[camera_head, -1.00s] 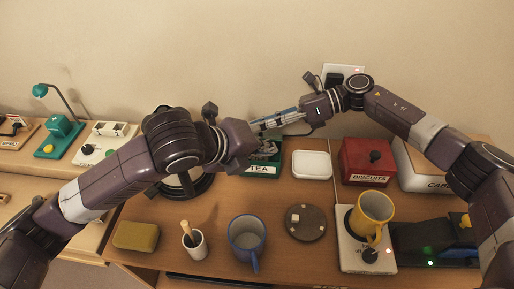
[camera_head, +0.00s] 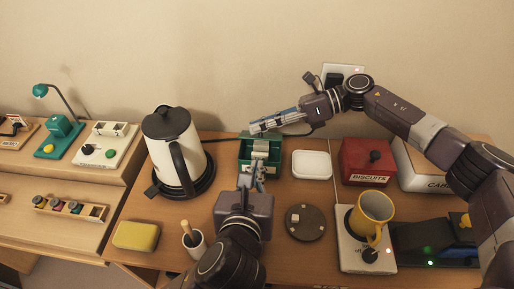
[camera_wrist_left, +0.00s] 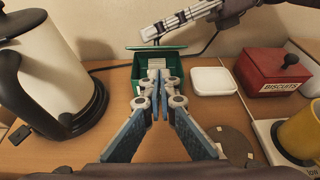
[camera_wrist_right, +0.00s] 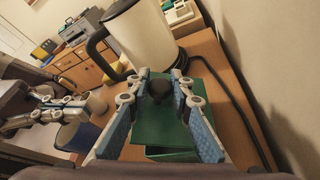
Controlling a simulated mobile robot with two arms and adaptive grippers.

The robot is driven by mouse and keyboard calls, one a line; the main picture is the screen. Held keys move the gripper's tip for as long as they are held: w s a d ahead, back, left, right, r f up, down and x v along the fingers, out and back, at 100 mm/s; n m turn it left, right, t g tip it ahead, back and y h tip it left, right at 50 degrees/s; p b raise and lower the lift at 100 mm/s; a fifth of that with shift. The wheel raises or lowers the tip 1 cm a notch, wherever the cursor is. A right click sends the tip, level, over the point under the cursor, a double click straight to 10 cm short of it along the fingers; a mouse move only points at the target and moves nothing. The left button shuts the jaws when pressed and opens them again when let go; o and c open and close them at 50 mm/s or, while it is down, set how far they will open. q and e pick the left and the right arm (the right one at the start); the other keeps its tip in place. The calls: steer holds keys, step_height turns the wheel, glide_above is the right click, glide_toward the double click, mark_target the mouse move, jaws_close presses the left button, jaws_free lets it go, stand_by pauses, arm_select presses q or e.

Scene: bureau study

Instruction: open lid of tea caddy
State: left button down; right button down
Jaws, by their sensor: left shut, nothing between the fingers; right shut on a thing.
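The green tea caddy (camera_head: 245,158) stands on the desk, and its box (camera_wrist_left: 133,76) shows open at the top with pale contents inside. Its green lid (camera_wrist_left: 170,48) is raised at the back of the box; the lid also shows in the right wrist view (camera_wrist_right: 160,122). My right gripper (camera_head: 256,127) is shut on the lid's black knob (camera_wrist_right: 159,88). My left gripper (camera_head: 258,166) is shut and empty, with its fingertips (camera_wrist_left: 160,76) at the front of the caddy, partly covering it. I cannot tell whether they touch it.
A white kettle (camera_head: 172,138) stands left of the caddy, and a white dish (camera_head: 311,164) lies right. A red biscuits box (camera_head: 366,160) is farther right. A dark round disc (camera_head: 308,222), a yellow mug (camera_head: 373,210) and a brush cup (camera_head: 194,246) stand in front. A wall is behind.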

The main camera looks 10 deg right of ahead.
steer(key=shift+d, duration=0.1)
arm_select(q)
steer(key=shift+y, duration=0.3)
steer(key=x, duration=0.9)
steer(key=shift+w+a+r, duration=0.15)
steer(key=shift+w+a, duration=0.1)
steer(key=shift+w, duration=0.2)
arm_select(e)
steer(key=shift+w, duration=0.1)
arm_select(q)
steer(key=shift+r, duration=0.1)
